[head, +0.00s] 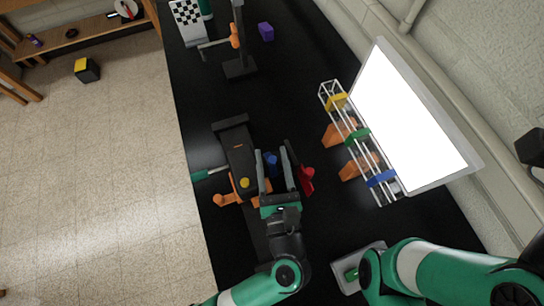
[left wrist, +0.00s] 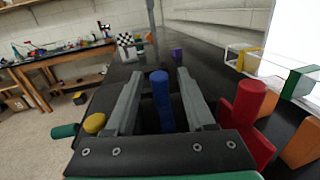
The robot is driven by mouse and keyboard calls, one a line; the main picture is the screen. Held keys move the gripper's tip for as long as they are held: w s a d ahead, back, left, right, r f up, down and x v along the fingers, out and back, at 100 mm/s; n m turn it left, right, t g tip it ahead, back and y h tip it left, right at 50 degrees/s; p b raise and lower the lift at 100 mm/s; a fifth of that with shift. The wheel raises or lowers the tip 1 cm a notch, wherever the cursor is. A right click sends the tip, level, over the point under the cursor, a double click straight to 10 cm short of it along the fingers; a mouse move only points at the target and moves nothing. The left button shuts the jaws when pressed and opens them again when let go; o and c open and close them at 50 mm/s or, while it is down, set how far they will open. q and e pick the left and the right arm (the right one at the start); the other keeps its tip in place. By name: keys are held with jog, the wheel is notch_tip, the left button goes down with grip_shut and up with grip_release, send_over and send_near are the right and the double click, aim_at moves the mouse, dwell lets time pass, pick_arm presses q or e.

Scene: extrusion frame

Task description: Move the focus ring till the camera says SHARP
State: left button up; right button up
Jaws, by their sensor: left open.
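My left gripper (head: 273,151) is open over the dark device on the black table, its fingers pointing away from me. An upright blue peg (head: 271,165) stands between the two fingers, with gaps on both sides in the left wrist view (left wrist: 162,105). A red knob (head: 305,179) is just right of the fingers, and a yellow button (head: 244,183) is to their left on the dark device (head: 238,155). I cannot tell which part is the focus ring. A checkerboard target (head: 188,20) stands at the far end. No word SHARP is readable.
A wire rack (head: 350,125) with yellow, green and blue blocks stands on the right beside a bright white panel (head: 410,120). A stand with an orange knob (head: 236,40) and a purple cube (head: 265,31) are farther back. A grey tray (head: 345,285) lies near my right arm.

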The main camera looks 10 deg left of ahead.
pick_arm(q)
grip_shut()
dwell(1.3)
